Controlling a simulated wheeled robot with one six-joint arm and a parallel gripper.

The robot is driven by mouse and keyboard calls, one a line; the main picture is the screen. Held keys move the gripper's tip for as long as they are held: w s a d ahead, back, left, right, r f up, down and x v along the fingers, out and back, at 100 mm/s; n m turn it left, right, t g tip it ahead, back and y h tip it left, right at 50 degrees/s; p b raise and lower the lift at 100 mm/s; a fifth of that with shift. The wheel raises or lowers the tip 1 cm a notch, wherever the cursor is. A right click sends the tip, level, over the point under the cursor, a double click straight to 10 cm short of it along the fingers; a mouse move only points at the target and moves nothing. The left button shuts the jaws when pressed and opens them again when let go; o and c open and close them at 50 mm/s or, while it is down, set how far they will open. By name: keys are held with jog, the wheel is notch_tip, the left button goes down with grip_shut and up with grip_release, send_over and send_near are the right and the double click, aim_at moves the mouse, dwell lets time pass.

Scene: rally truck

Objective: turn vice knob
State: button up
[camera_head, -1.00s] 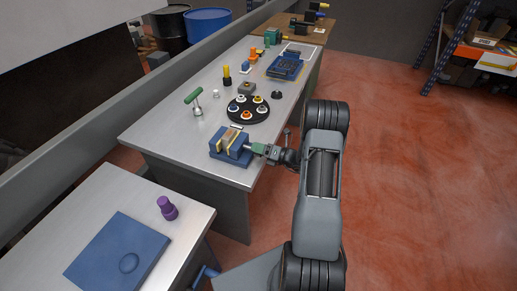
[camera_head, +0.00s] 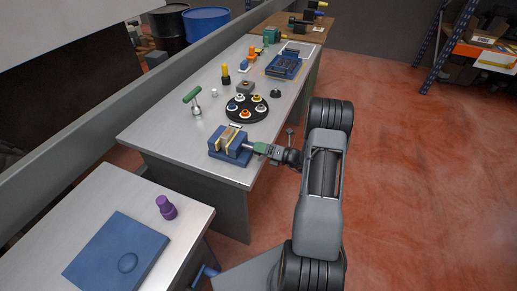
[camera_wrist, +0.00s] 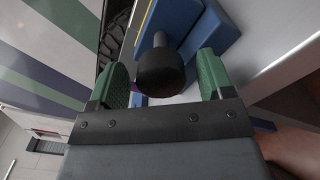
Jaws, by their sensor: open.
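The blue vice (camera_head: 229,146) sits at the near right edge of the metal workbench, with a block between its jaws. It also shows in the wrist view (camera_wrist: 208,38). Its dark round knob (camera_wrist: 161,70) sticks out toward my gripper on a short shaft. My gripper (camera_wrist: 163,75) is open, with one green finger on each side of the knob. A gap shows between the knob and the right finger; the knob's left side is close to the left finger, and I cannot tell if they touch. In the head view my gripper (camera_head: 261,148) is level with the vice's right end.
A black round tray (camera_head: 262,101) with several coloured pieces stands behind the vice. A green-handled tool (camera_head: 193,97) stands to its left. A nearer table holds a purple piece (camera_head: 166,207) and a blue board (camera_head: 117,252). Open red floor (camera_head: 420,190) lies to the right.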

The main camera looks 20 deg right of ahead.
jog(key=b+v, duration=0.2)
jog(key=v, duration=1)
jog(key=shift+s+d, duration=0.1)
jog(key=shift+s, duration=0.05)
dwell(0.5)
